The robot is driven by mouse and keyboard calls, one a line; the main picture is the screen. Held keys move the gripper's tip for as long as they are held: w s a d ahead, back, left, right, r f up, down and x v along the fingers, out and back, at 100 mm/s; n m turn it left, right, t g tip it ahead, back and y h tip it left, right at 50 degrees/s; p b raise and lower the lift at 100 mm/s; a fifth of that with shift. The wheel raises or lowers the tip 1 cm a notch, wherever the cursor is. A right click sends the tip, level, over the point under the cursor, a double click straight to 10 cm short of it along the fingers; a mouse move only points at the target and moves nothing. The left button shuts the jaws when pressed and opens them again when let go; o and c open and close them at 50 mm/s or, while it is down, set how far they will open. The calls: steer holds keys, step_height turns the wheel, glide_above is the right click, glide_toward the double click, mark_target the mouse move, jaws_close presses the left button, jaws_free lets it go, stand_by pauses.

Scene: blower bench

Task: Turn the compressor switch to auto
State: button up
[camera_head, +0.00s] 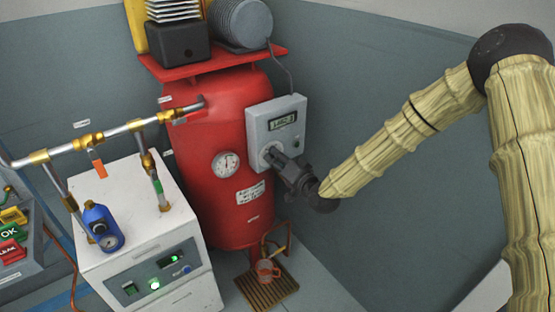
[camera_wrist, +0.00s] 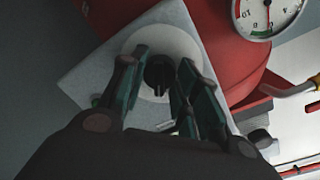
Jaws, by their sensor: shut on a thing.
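The compressor's grey control box (camera_head: 262,122) is mounted on the right side of the red tank, with a small display (camera_head: 283,120) in its upper part. The compressor switch is a black knob (camera_wrist: 158,74) on a round pale plate (camera_wrist: 187,46) on the box, seen in the wrist view. My gripper (camera_head: 272,155) is at the lower part of the box in the head view. In the wrist view my gripper (camera_wrist: 160,84) has its fingers on either side of the knob and is shut on it. The switch labels cannot be read.
The red tank (camera_head: 205,150) carries a pressure gauge (camera_head: 226,163). A white dryer unit (camera_head: 150,235) with brass-fitted pipes stands to the left. Grey wall and floor to the right are clear.

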steer(key=shift+w+d+r, duration=0.15)
steer(key=shift+w+d, duration=0.05)
steer(key=o, duration=1)
steer(key=shift+d, duration=0.1)
steer(key=shift+s+a, duration=0.1)
steer(key=shift+a, duration=0.1)
steer(key=v, duration=1.2)
